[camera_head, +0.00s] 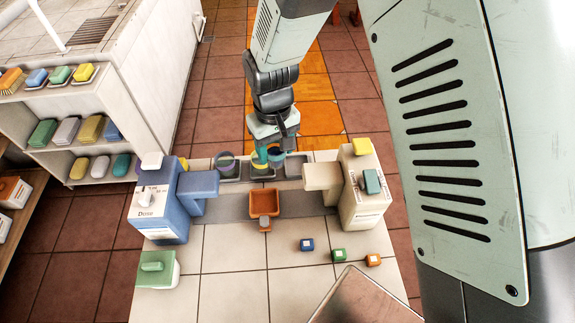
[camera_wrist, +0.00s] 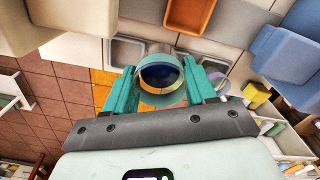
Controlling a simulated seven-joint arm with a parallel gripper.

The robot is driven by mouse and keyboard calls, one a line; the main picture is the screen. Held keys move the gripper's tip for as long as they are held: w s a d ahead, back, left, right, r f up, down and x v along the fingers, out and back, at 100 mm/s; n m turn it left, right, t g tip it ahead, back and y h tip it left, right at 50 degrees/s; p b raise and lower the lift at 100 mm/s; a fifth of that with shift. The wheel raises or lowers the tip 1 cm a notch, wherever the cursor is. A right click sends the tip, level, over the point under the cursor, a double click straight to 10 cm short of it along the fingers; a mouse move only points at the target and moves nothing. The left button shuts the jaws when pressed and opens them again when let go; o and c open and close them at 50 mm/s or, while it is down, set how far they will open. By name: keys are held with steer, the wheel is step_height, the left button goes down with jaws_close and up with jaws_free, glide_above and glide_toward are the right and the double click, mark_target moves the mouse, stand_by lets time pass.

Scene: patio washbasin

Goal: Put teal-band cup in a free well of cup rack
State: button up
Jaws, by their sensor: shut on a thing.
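My gripper (camera_head: 268,154) is over the cup rack at the back of the table. Its teal fingers are shut on a cup, seen from above between them in the wrist view (camera_wrist: 160,78). The cup rack (camera_head: 236,179) has a row of grey wells. The left well holds a purplish cup (camera_head: 225,163). A yellow-banded cup (camera_head: 261,167) shows at the middle well, just below my gripper. The right well (camera_head: 294,166) looks empty, also in the wrist view (camera_wrist: 127,50).
A blue dispenser (camera_head: 165,215) and a cream dispenser (camera_head: 362,190) flank the rack's front. An orange tray (camera_head: 266,203) lies between them. Small blue (camera_head: 307,244), green (camera_head: 338,255) and orange (camera_head: 373,260) blocks lie front right. Front-middle tiles are clear.

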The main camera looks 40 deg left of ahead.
steer(key=w+f, duration=0.3)
steer(key=w, duration=0.2)
steer(key=w+f, duration=0.2)
steer(key=w, duration=0.1)
steer(key=shift+d+f, duration=0.15)
steer(key=shift+f, duration=2.4)
steer(key=shift+f, duration=0.1)
steer(key=o, duration=1.2)
steer(key=shift+c, duration=0.2)
step_height(320, 180, up, 12)
steer(key=shift+r, duration=0.2)
